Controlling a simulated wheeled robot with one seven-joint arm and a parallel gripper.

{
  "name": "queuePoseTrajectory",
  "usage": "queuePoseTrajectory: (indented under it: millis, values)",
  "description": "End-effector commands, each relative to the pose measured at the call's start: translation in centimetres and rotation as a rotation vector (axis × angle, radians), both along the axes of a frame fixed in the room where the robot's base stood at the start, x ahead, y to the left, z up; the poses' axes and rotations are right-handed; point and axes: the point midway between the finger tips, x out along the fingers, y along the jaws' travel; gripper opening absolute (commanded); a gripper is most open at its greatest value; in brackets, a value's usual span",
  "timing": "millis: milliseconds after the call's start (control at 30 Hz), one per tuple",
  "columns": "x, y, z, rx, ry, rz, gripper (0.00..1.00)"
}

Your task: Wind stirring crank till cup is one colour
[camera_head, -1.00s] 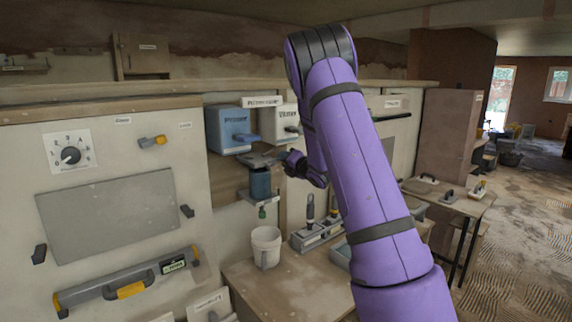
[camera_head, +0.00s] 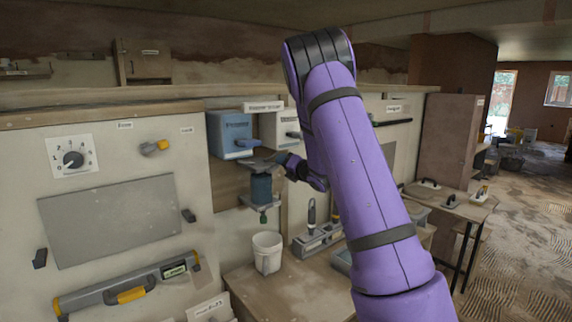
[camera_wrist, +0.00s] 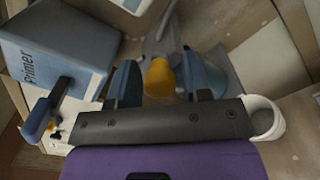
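The stirring crank shows in the wrist view as a grey arm with a yellow knob (camera_wrist: 160,77). The knob sits between my gripper's fingers (camera_wrist: 161,84), which stand apart with what looks like a narrow gap on each side. In the head view my gripper (camera_head: 290,166) is at the right of the blue-grey cup (camera_head: 261,187), just below the dispensers. The cup stands on a small wall bracket with a green tap (camera_head: 263,217) under it. The cup's contents and their colour are hidden.
A blue primer dispenser (camera_head: 228,135) hangs above left of the cup; it also shows in the wrist view (camera_wrist: 45,60). A white dispenser (camera_head: 278,128) is beside it. A white bucket (camera_head: 267,252) stands on the bench below. A dial (camera_head: 73,158) is on the left panel.

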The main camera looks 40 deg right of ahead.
Motion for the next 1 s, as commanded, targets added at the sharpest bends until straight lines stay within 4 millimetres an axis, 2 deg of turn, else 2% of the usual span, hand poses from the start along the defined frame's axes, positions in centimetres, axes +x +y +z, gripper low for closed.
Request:
queuePoseTrajectory:
  millis: [300,433,567,800,1000]
  values:
    - [0.0,-0.1,0.2,0.000,-0.004,-0.001,0.54]
    - [-0.8,-0.1,0.2,0.000,-0.004,-0.002,0.54]
    - [-2.6,-0.3,0.2,0.000,-0.004,-0.003,0.54]
    - [-7.2,-0.3,0.2,0.000,-0.004,-0.002,0.54]
    - [-9.8,-0.4,0.2,0.000,-0.003,-0.001,0.54]
